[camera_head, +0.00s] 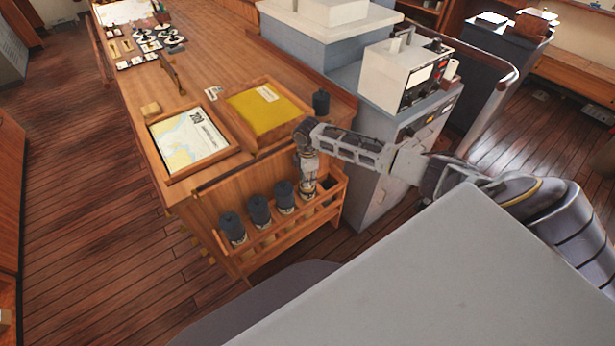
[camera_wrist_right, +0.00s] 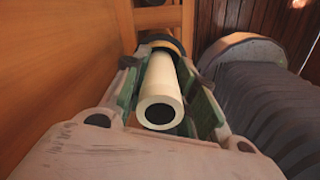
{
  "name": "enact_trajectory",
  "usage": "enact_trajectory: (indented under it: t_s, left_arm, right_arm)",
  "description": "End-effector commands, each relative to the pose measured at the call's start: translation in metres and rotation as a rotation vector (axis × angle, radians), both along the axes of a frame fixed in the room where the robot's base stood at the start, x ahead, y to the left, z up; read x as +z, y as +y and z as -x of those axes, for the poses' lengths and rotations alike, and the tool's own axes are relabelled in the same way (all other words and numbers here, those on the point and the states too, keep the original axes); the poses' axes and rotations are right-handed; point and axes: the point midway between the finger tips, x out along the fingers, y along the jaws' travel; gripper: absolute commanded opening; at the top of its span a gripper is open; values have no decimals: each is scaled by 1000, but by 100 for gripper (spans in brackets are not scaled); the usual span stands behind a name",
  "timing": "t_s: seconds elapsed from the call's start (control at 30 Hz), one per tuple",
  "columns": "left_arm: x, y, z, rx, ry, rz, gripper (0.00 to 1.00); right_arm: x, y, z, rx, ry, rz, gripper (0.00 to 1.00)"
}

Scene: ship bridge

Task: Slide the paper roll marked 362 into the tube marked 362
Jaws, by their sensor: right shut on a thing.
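My right gripper (camera_head: 307,187) points down into the wooden rack at the bench's end and is shut on a pale, hollow paper roll (camera_wrist_right: 160,100). The right wrist view shows the roll between the two fingers (camera_wrist_right: 165,62), its near open end facing the camera. Beyond the fingertips is a dark round rim with a tan inside, seemingly the mouth of a tube (camera_wrist_right: 158,42). The roll's far end lines up with it; I cannot tell how deep it reaches. No 362 mark is readable. My left gripper is not in view.
Capped dark tubes (camera_head: 259,211) stand left of the gripper in the rack (camera_head: 270,243); one ribbed cap (camera_wrist_right: 255,85) is close beside the fingers. A loose dark cap (camera_head: 321,102) stands on the bench. A chart tray (camera_head: 187,143) and yellow-lined tray (camera_head: 262,108) lie behind.

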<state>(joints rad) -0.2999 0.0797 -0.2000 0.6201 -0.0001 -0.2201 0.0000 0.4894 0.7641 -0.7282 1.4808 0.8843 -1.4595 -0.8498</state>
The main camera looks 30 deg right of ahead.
Motion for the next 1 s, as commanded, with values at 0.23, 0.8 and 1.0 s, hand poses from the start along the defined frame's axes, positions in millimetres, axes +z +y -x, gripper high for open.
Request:
enact_trajectory:
  t_s: [0.23, 0.8, 1.0]
  left_arm:
    - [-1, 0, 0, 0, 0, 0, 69]
    - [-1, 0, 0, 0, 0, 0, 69]
    - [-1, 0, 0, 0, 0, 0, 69]
  right_arm:
    - [-6, 0, 0, 1, 0, 0, 0]
    - [-7, 0, 0, 0, 0, -1, 52]
    - [-7, 0, 0, 0, 0, -1, 53]
